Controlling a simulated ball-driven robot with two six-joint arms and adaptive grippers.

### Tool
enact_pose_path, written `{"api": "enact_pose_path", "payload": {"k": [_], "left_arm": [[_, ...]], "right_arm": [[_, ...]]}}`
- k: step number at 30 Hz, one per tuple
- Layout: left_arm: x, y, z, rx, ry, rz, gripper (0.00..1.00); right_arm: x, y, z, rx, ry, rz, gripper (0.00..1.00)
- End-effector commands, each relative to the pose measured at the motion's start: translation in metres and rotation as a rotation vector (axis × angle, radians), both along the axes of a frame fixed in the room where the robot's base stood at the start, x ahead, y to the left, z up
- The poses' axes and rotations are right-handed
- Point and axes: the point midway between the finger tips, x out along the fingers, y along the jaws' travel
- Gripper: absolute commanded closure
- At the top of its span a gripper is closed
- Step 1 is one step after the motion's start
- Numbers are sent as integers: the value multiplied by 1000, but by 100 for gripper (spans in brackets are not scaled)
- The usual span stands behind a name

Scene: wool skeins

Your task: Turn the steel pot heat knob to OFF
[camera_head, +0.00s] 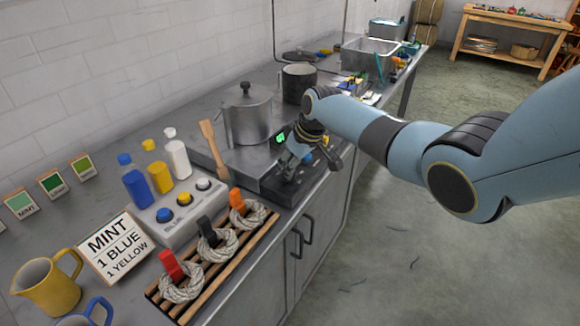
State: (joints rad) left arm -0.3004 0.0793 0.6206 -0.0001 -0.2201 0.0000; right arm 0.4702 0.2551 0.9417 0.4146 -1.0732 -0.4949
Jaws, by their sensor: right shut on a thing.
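The steel pot (247,116) with its lid stands on the heater plate at the middle of the counter. A dark control strip (262,187) runs along the front of the heater, with a small green lit display (281,138) beside my gripper. My right gripper (287,175) reaches down to this strip from the right and is shut. It hides what it grips, probably a knob on the strip, so the knob's setting cannot be read. A blue round part (308,159) shows just right of the gripper. My left gripper is not in view.
Wool skeins (217,245) with coloured clips lie on a wooden rack (237,257) at the front. A dye-bottle station (183,213), a MINT card (115,246) and a yellow jug (48,285) stand left. A dark pot (298,83) stands behind.

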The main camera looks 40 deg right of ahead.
Motion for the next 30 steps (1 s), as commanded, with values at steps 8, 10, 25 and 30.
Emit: {"api": "enact_pose_path", "payload": {"k": [8,10,25,30], "left_arm": [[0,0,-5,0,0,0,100],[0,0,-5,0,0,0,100],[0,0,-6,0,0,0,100],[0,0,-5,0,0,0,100]], "right_arm": [[-2,0,-3,1,6,98,100],[-2,0,-3,1,7,111,100],[-3,1,-3,1,8,125,83],[-2,0,-3,0,7,124,63]]}}
